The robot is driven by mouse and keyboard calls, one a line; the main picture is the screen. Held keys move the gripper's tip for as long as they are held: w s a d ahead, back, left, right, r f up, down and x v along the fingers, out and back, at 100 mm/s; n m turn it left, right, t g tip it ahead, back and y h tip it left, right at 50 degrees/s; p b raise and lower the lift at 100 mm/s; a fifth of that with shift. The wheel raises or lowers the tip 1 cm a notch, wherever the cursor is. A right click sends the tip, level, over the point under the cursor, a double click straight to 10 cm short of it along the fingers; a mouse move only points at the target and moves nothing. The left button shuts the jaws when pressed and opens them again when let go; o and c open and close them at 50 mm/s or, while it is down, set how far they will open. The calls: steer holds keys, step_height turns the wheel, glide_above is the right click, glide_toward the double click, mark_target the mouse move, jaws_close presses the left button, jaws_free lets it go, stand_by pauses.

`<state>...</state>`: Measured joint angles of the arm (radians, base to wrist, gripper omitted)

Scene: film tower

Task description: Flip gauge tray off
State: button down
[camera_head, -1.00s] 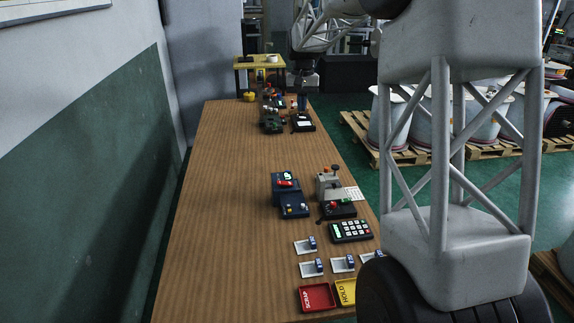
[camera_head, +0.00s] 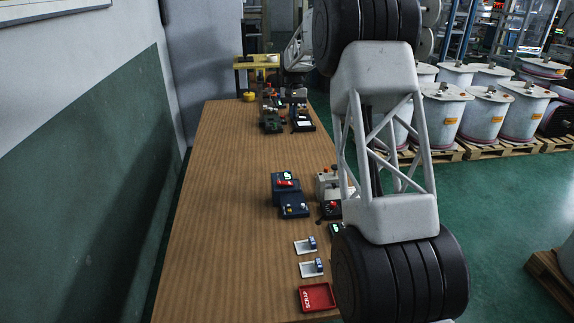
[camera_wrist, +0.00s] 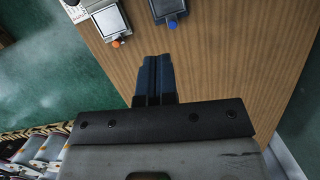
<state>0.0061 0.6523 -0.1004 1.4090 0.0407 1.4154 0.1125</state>
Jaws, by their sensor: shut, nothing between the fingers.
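I cannot tell for certain which thing is the gauge tray. In the wrist view my gripper (camera_wrist: 157,62) is shut and empty, its dark fingers over bare wood. Beyond the fingertips stand a pale-topped device (camera_wrist: 104,19) with an orange knob and a dark device (camera_wrist: 169,10) with a blue knob. In the head view a dark blue device (camera_head: 291,206) with a green and red top stands mid-table, beside a grey device (camera_head: 327,186). My gripper cannot be made out in that view.
The long wooden table (camera_head: 235,200) is clear on its left side. A red SCRAP tray (camera_head: 316,297) and white holders (camera_head: 308,268) lie at the near end. More small devices (camera_head: 271,123) stand at the far end. My arm hides part of the table's right edge. White spools (camera_head: 467,120) stand on pallets.

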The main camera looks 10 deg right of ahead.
steer(key=w+f+g, duration=0.1)
steer(key=w+f, duration=1.2)
steer(key=f, duration=0.3)
steer(key=shift+a+f, duration=0.15)
steer(key=shift+f, duration=0.1)
steer(key=shift+w, duration=0.1)
steer(key=shift+f, duration=0.1)
steer(key=x, duration=0.9)
steer(key=shift+s+a+f, duration=0.1)
steer(key=shift+s+f, duration=0.2)
steer(key=shift+s, duration=0.05)
steer(key=shift+s+a, duration=0.2)
steer(key=shift+s, duration=1.05)
steer(key=shift+s+a, duration=0.15)
steer(key=shift+s, duration=0.6)
steer(key=shift+s, duration=0.15)
steer(key=shift+s+f, duration=0.1)
steer(key=shift+s, duration=3.8)
